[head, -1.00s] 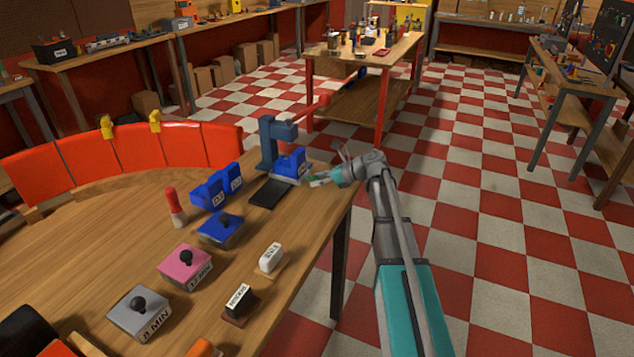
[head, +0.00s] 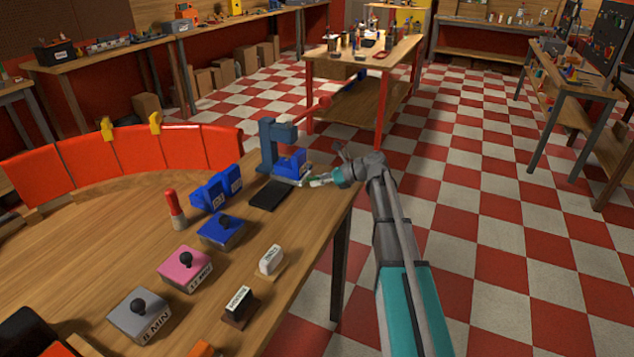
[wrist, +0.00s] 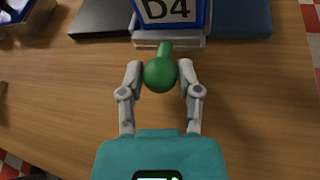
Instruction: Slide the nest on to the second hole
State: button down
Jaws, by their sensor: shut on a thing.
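The nest (head: 291,164) is a blue block on a pale base, under the blue press (head: 268,145) at the table's far right edge. In the wrist view the nest (wrist: 170,14) carries a "D4" label, and a green ball-ended handle (wrist: 160,74) sticks out from its pale base (wrist: 168,40). My gripper (wrist: 160,72) is shut on the green ball, with one finger on each side. In the head view my gripper (head: 318,180) reaches in from the right of the nest. The second hole is not visible.
A black plate (head: 270,194) lies in front of the press. Open floor lies right of the table.

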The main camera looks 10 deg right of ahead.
jog(key=w+d, duration=0.1)
jog(key=w, duration=0.1)
jog(key=w+d, duration=0.3)
jog(key=shift+w, duration=0.3)
jog(key=shift+c, duration=1.5)
grip_release()
jog(key=shift+w, duration=0.1)
jog(key=shift+s+a, duration=0.15)
jog(key=shift+s, duration=0.1)
